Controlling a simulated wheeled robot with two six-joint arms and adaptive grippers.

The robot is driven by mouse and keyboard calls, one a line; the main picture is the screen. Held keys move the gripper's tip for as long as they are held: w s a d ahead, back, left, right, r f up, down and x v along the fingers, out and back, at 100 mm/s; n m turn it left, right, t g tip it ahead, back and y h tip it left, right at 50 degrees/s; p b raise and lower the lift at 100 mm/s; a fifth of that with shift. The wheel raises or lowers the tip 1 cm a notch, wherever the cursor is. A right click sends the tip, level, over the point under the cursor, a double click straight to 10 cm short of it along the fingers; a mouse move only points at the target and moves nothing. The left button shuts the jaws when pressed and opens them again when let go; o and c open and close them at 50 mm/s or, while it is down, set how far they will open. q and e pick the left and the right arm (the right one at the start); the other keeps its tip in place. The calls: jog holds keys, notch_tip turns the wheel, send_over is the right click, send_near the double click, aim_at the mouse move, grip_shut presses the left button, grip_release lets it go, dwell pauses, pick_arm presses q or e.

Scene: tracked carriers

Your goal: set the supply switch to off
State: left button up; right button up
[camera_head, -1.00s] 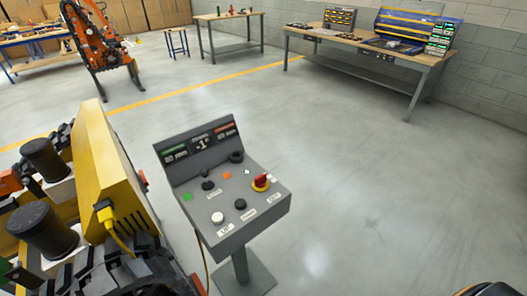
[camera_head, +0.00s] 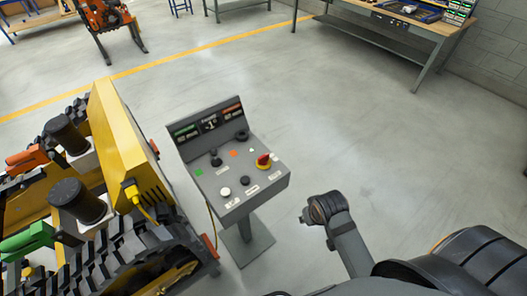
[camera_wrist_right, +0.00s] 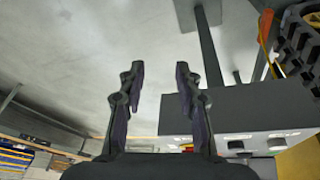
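A grey control panel (camera_head: 216,190) stands on a post, with several knobs and buttons on its sloped face. The labels are too small to read, so I cannot tell which is the supply switch. In the right wrist view, my right gripper (camera_wrist_right: 158,88) is open and empty, its fingers apart. The panel (camera_wrist_right: 240,108) shows behind and right of them, with the red and yellow knob partly hidden. My left gripper is not in view.
A yellow tracked carrier (camera_head: 115,140) with black tracks stands close to the panel's left. The floor (camera_head: 340,130) right of the panel is clear.

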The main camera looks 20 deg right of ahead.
jog(key=w+r+m, duration=0.3)
jog(key=w+r, duration=0.1)
jog(key=m+g+y, duration=0.1)
jog(key=m+g, duration=0.2)
jog(key=m, duration=0.8)
send_near(264, 156)
jog(key=shift+w+a, duration=0.1)
jog(key=shift+w, duration=0.1)
jog(key=shift+s, duration=0.1)
notch_tip(264, 156, down, 8)
jog(key=b, duration=0.6)
jog(key=shift+r+b, duration=0.1)
jog(key=shift+b, duration=0.2)
jog(key=shift+f+p, duration=0.35)
jog(key=shift+f, duration=0.45)
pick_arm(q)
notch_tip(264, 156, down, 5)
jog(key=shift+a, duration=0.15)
pick_arm(e)
jog(key=shift+f, duration=0.4)
